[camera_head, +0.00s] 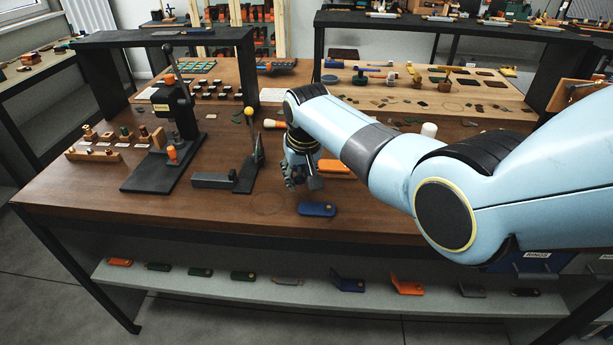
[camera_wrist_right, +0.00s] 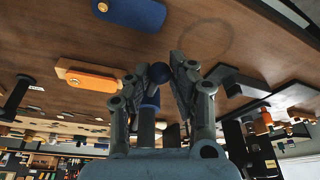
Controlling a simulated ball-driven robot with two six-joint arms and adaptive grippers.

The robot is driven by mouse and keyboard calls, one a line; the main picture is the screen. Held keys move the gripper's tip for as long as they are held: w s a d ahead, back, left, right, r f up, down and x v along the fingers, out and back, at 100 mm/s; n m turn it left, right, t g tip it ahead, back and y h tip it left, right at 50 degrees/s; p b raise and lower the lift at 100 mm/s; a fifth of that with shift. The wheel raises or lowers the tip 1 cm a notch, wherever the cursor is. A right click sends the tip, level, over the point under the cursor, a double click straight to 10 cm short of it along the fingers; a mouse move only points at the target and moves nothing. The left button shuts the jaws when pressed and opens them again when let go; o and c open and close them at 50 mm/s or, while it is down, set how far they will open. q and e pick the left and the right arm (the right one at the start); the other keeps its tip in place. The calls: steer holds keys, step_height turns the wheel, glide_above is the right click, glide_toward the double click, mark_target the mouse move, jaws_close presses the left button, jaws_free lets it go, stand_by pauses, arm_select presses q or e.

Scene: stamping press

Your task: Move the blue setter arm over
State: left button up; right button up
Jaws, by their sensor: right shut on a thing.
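My right gripper (camera_head: 303,180) reaches in from the right and hangs low over the front middle of the bench. In the right wrist view its two fingers (camera_wrist_right: 160,85) are closed around a dark blue rod-like piece with a rounded end (camera_wrist_right: 151,97). This looks like the blue setter arm, but the fingers hide most of it and I cannot see what it joins. A flat blue piece with a brass stud (camera_head: 317,209) lies on the bench just in front of the gripper; it also shows in the right wrist view (camera_wrist_right: 135,13). My left gripper is out of view.
A black lever tool with a yellow knob (camera_head: 249,112) stands left of the gripper, and a black press with orange knobs (camera_head: 178,105) is farther left. An orange piece (camera_head: 338,167) lies behind the gripper. The bench's front left (camera_head: 110,205) is clear.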

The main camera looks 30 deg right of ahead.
steer(key=shift+a, duration=0.2)
steer(key=shift+w+a+f+b, duration=0.1)
steer(key=shift+w+a+b, duration=0.25)
steer(key=shift+a+b, duration=0.15)
steer(key=shift+w+a+b, duration=0.6)
steer(key=shift+a+b, duration=0.1)
steer(key=shift+a, duration=0.1)
steer(key=shift+w+a+b, duration=0.55)
steer(key=shift+a+b, duration=0.15)
steer(key=shift+a, duration=0.05)
steer(key=shift+a+r, duration=0.1)
steer(key=shift+r, duration=0.15)
steer(key=shift+w, duration=0.1)
steer(key=o, duration=0.9)
steer(key=shift+w+a, duration=0.1)
steer(key=shift+a, duration=0.1)
steer(key=shift+o, duration=0.2)
steer(key=shift+f, duration=0.1)
steer(key=shift+d, duration=0.1)
